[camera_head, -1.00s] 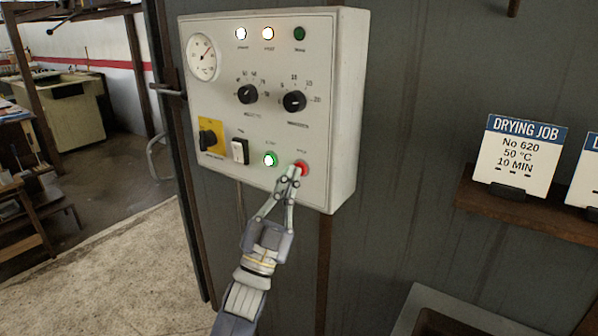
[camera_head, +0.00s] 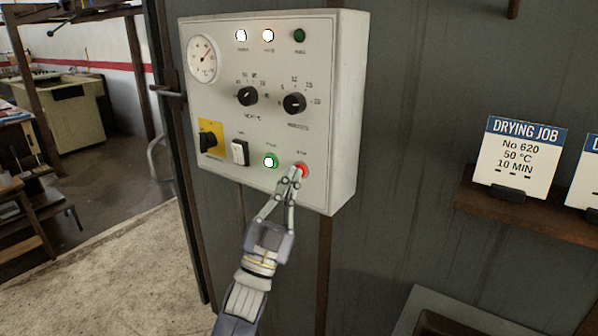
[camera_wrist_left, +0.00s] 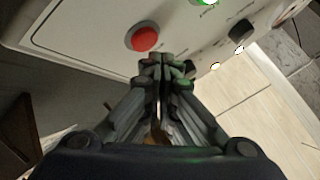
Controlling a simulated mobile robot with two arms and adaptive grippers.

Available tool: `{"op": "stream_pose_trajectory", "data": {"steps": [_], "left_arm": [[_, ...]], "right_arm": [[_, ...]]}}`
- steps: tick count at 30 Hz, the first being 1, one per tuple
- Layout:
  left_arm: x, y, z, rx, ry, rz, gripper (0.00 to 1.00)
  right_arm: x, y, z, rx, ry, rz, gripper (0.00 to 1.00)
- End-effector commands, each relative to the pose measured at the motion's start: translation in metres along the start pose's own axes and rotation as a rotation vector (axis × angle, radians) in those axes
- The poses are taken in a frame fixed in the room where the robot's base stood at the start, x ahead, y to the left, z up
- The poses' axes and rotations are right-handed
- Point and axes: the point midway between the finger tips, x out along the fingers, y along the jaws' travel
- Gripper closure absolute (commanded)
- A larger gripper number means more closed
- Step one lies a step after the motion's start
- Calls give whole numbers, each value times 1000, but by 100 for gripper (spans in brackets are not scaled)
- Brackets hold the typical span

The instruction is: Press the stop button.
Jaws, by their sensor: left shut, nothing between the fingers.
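The red stop button (camera_head: 302,169) is at the lower right of the white control panel (camera_head: 335,120), right of the lit green button (camera_head: 270,160). My left gripper (camera_head: 295,172) is shut and empty, its fingertips just in front of and left of the red button in the head view, hiding part of its edge. In the left wrist view the red button (camera_wrist_left: 144,36) shows whole, above and a little left of the closed fingertips (camera_wrist_left: 160,62). I cannot tell if the fingertips touch the panel. My right gripper is not in view.
The panel also carries a yellow-plated switch (camera_head: 210,138), a white rocker switch (camera_head: 240,152), two black knobs, a gauge (camera_head: 203,58) and three lamps, two of them lit. A wooden shelf (camera_head: 530,212) with drying job cards stands to the right.

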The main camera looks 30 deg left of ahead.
Motion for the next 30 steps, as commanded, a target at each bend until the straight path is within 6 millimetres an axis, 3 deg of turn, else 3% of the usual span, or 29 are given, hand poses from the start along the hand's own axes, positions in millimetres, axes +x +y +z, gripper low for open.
{"op": "stream_pose_trajectory", "data": {"steps": [30], "left_arm": [[6, 4, 4, 0, 0, 0, 100]], "right_arm": [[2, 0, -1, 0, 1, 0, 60]]}}
